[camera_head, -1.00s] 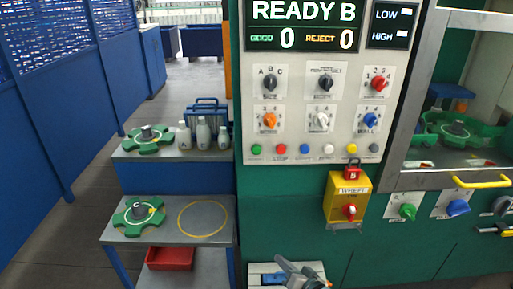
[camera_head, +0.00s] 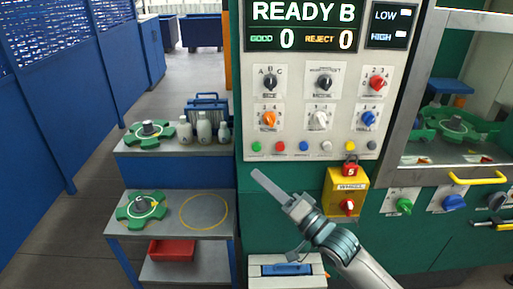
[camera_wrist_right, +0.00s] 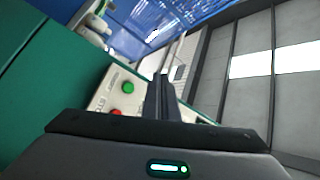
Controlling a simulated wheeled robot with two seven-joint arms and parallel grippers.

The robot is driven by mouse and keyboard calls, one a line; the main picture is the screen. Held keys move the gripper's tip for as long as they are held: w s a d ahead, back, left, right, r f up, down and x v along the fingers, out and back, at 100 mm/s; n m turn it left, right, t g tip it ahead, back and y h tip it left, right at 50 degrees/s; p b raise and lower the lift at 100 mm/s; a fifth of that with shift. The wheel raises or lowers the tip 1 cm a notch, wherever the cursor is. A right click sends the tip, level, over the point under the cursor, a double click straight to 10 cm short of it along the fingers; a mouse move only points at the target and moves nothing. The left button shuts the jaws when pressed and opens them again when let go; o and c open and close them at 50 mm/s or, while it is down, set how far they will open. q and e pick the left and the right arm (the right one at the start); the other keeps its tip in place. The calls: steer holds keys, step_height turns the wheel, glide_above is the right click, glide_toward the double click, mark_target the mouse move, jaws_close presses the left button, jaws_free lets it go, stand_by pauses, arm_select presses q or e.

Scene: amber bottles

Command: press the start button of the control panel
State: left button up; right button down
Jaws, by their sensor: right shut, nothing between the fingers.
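The control panel (camera_head: 345,105) is a pale upright board with a row of small coloured buttons along its lower edge. The green button (camera_head: 256,147) is at the left end of that row, with a red button (camera_head: 280,146) beside it. In the right wrist view the green button (camera_wrist_right: 128,88) and the red button (camera_wrist_right: 115,113) show left of the fingers. My right gripper (camera_head: 256,176) is shut and empty, its fingertips below the green button and apart from it in the picture. It also shows in the right wrist view (camera_wrist_right: 160,80). The button labels are too small to read. My left gripper is out of view.
A yellow box (camera_head: 345,192) with a red knob and a padlock hangs below the panel, right of my right gripper. Shelves (camera_head: 180,212) with green wheel-shaped parts and bottles stand to the left. The display (camera_head: 303,25) reads READY B.

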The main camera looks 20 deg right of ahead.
steer(key=shift+w+d+f, duration=0.1)
steer(key=shift+w, duration=0.1)
steer(key=b, duration=0.3)
glide_toward(256, 147)
steer(key=shift+w+a+r, duration=0.25)
steer(key=shift+w+a, duration=0.35)
steer(key=shift+a, duration=0.15)
steer(key=shift+w+a+r, duration=0.25)
steer(key=shift+w+a, duration=0.4)
steer(key=shift+a, duration=0.1)
steer(key=shift+w+a+r, duration=0.2)
steer(key=shift+w+a, duration=0.4)
steer(key=shift+a, duration=0.1)
